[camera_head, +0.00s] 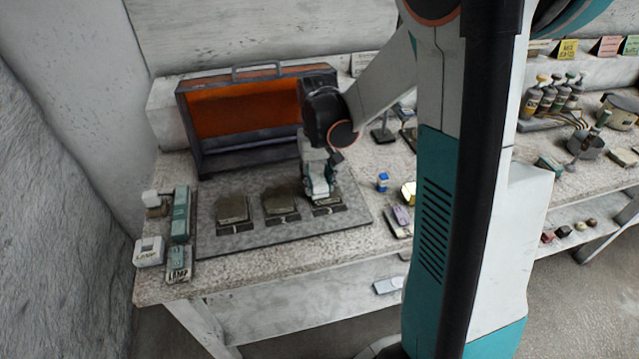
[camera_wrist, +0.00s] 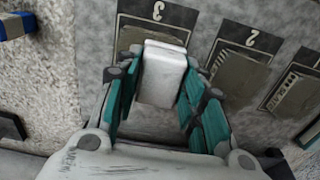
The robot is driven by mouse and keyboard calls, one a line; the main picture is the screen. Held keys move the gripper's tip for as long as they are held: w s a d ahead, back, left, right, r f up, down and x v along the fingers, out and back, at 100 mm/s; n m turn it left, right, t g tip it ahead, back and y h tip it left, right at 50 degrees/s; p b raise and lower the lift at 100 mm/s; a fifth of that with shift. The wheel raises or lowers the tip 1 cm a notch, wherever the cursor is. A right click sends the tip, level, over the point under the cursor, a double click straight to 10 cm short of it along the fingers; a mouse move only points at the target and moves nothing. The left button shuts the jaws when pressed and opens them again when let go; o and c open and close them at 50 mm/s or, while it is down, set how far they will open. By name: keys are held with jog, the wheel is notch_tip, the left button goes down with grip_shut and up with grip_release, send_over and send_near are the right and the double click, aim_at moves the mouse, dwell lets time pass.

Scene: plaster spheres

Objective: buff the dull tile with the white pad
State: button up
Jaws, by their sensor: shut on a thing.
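My gripper (camera_head: 318,182) is over the rightmost of three dark tiles on a grey mat (camera_head: 255,243). In the wrist view my gripper (camera_wrist: 163,60) is shut on a white pad (camera_wrist: 162,75), which sits between the teal fingers. The pad is over the tile marked 3 (camera_wrist: 138,38) and hides part of it; whether they touch I cannot tell. The tile marked 2 (camera_wrist: 240,73) and another tile (camera_wrist: 291,95) lie to its right. In the head view these are the middle tile (camera_head: 281,203) and left tile (camera_head: 232,208). Which is dull is unclear.
An orange-lined case (camera_head: 235,110) stands behind the mat. A green lamp unit (camera_head: 181,215) and a white box (camera_head: 149,251) are at the left. A small blue-topped item (camera_head: 382,182) and a yellow cup (camera_head: 409,192) stand right of the mat. My arm hides part of the bench.

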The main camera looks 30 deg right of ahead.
jog(key=shift+s+a+f, duration=0.1)
jog(key=shift+s+a, duration=0.15)
jog(key=shift+s, duration=0.6)
jog(key=shift+s+a, duration=0.25)
jog(key=shift+s, duration=0.55)
jog(key=shift+w+d+r+p, duration=0.3)
jog(key=shift+w+r+p, duration=0.25)
jog(key=shift+w+r, duration=0.3)
jog(key=shift+w+f, duration=0.1)
jog(key=shift+r+p, duration=0.95)
jog(key=shift+r, duration=0.3)
jog(key=shift+r, duration=0.1)
notch_tip(320, 180, up, 4)
jog(key=p, duration=0.3)
